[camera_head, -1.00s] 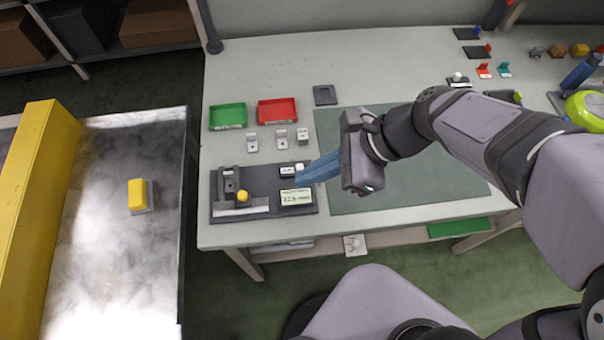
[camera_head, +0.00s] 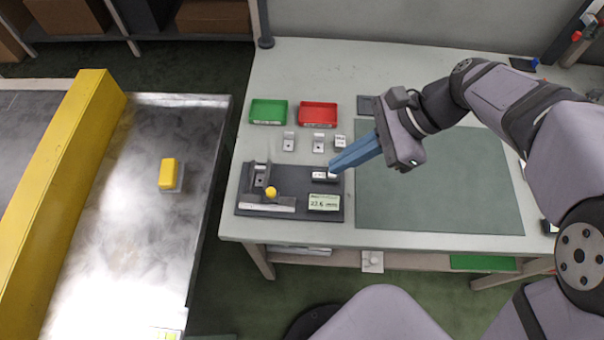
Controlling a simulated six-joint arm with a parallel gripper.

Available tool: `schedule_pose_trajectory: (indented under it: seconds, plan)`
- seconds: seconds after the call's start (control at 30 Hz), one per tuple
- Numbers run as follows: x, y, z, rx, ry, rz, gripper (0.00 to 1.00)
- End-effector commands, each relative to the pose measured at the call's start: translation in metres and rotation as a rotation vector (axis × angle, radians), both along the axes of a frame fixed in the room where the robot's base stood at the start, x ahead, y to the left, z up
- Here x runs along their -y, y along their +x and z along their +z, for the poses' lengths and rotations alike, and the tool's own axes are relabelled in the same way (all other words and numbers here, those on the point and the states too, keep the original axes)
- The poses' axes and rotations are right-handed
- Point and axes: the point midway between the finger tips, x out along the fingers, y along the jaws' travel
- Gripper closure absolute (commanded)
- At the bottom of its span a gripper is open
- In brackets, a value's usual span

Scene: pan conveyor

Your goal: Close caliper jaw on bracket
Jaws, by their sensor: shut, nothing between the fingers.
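The caliper fixture is a dark base plate (camera_head: 300,211) on the table, left of the green mat. On it are a silver bar (camera_head: 267,208), a yellow knob (camera_head: 271,192) and a small display (camera_head: 324,203) whose digits I cannot read surely. A grey bracket (camera_head: 260,179) with a dark hole stands at the plate's left, behind the bar; whether a jaw touches it is unclear. My gripper (camera_head: 334,168) is shut and empty. Its blue fingers point down-left, with their tips at a small labelled block (camera_head: 325,176) on the plate, hiding the block's white button. Contact is unclear.
Behind the fixture stand three small grey brackets (camera_head: 319,143), a green tray (camera_head: 269,111) and a red tray (camera_head: 318,113). The green mat (camera_head: 440,190) is clear. On the left is a conveyor (camera_head: 140,240) with a yellow-topped block (camera_head: 169,174).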

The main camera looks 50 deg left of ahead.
Motion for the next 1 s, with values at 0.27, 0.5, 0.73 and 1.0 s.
schedule_pose_trajectory:
  seconds: [0.27,0.5,0.73,1.0]
  plan:
    - [-0.009,-0.014,-0.018,-0.003,-0.003,0.001,1.0]
    - [-0.025,-0.036,-0.05,-0.004,-0.004,0.002,1.0]
    - [-0.04,-0.058,-0.077,-0.002,-0.003,0.002,1.0]
    - [-0.057,-0.079,-0.081,0.0,-0.001,-0.001,1.0]
